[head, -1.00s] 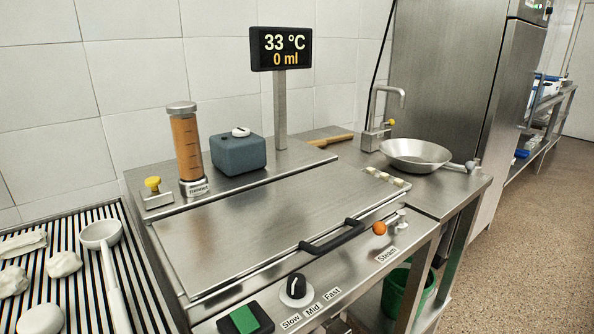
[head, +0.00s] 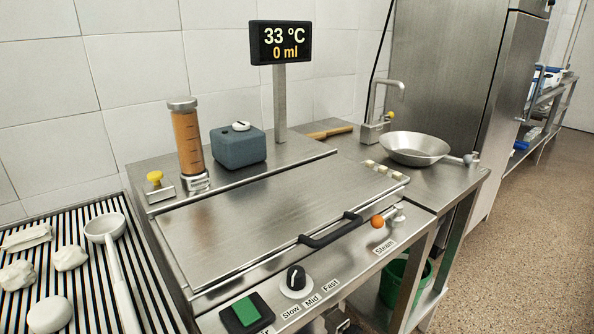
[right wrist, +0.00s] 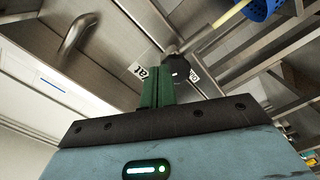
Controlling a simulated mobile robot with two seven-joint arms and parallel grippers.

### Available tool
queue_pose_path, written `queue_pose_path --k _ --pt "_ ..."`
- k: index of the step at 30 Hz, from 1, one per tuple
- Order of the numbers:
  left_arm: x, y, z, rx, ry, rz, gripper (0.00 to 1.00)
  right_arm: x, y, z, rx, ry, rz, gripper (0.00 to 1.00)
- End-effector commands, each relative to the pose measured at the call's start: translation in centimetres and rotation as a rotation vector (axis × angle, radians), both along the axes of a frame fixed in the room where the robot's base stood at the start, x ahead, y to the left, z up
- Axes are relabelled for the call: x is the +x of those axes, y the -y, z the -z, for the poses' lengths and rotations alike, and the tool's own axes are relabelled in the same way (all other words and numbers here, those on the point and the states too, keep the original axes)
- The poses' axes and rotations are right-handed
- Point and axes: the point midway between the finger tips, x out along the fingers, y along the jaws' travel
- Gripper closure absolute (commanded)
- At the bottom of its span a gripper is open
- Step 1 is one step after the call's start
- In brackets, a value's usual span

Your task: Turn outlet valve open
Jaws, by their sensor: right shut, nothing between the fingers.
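No part in view carries an outlet valve label, so I cannot tell which one it is. An orange knob (head: 377,222) sits on a metal fitting above the "Steam" label at the front right of the counter. A yellow knob (head: 155,178) stands on a small metal bracket at the back left. The tap (head: 382,110) has a small yellow part. My right gripper shows in the right wrist view (right wrist: 158,88), its green fingers together and empty. A dark knob-like part (right wrist: 176,70) is just beyond the fingertips; contact is unclear. Neither gripper shows in the head view.
A closed steel lid with a black handle (head: 331,231) covers the counter's middle. A display (head: 281,43) reads 33 °C and 0 ml. A black dial (head: 296,278), green button (head: 246,312), metal bowl (head: 414,148) and green bucket (head: 397,283) stand around. Open floor lies right.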

Motion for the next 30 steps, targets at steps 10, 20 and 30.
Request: queue_pose_path --k 10,20,30 --pt "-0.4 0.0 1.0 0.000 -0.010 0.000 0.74 -0.6 -0.2 0.9 0.000 0.010 -0.004 1.00" --pt "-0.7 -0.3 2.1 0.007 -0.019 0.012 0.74 -1.6 -0.5 2.3 0.001 0.001 -0.002 1.00" --pt "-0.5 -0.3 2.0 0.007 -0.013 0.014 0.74 -1.2 -0.8 2.3 0.001 0.001 0.000 1.00"
